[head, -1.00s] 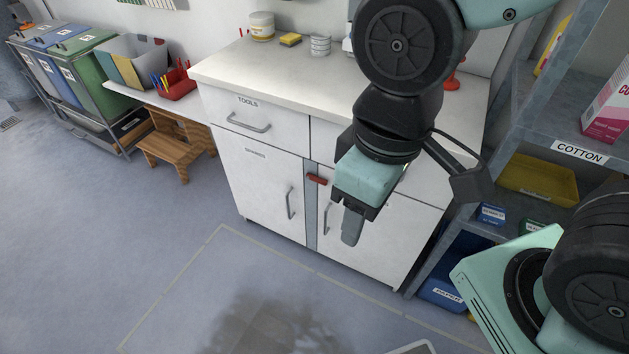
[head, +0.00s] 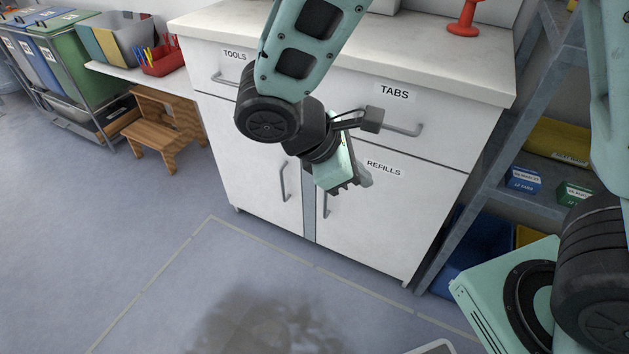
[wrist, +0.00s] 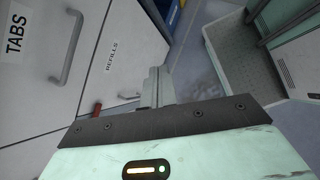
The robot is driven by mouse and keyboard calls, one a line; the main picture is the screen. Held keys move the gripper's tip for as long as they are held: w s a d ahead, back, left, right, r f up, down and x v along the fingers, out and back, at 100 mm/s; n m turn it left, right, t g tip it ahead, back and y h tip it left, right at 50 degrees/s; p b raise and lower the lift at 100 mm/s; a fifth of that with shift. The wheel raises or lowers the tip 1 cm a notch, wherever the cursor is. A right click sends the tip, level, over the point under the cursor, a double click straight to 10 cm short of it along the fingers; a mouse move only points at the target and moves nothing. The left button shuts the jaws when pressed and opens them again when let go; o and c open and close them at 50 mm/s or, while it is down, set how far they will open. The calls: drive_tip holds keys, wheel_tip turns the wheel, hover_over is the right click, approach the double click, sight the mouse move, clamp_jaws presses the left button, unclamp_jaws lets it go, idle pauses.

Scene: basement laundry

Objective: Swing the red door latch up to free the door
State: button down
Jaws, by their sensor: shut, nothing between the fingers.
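The red door latch (wrist: 97,109) shows in the wrist view as a small red bar at the cabinet front, partly cut off by my gripper's body. In the head view it is hidden behind my arm. My gripper (head: 364,178) is in front of the right cabinet door (head: 380,215), just under the REFILLS label. Its fingers (wrist: 158,88) are together and empty in the wrist view. They are to the right of the latch there, and I see no contact between them.
The white cabinet has a TABS drawer with a handle (head: 402,128) above the doors. Door handles (head: 326,198) stick out near my gripper. A grey shelf with boxes (head: 523,180) stands at the right. A wooden stool (head: 165,125) is at the left. The floor in front is clear.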

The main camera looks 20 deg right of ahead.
drive_tip(key=w+a+f+n+t+h+b, duration=0.2)
drive_tip(key=w+f+n+t+b, duration=0.2)
drive_tip(key=f, duration=0.5)
drive_tip(key=w+a+f+n+t+h+b, duration=0.2)
drive_tip(key=w+f+n+t+b, duration=0.2)
drive_tip(key=w+f+b, duration=0.5)
drive_tip(key=w+a+f+n+t+h+b, duration=0.2)
drive_tip(key=w+f+n+t+b, duration=0.2)
drive_tip(key=f, duration=0.6)
drive_tip(key=w+t+b, duration=0.2)
drive_tip(key=t+b, duration=0.1)
drive_tip(key=b, duration=0.1)
drive_tip(key=shift+w+h+b, duration=0.3)
drive_tip(key=shift+h+b, duration=0.1)
drive_tip(key=w+d+r+b, duration=0.6)
drive_tip(key=shift+w+d+r, duration=0.15)
drive_tip(key=shift+w+d, duration=0.25)
drive_tip(key=shift+r+p, duration=0.2)
drive_tip(key=shift+p, duration=0.35)
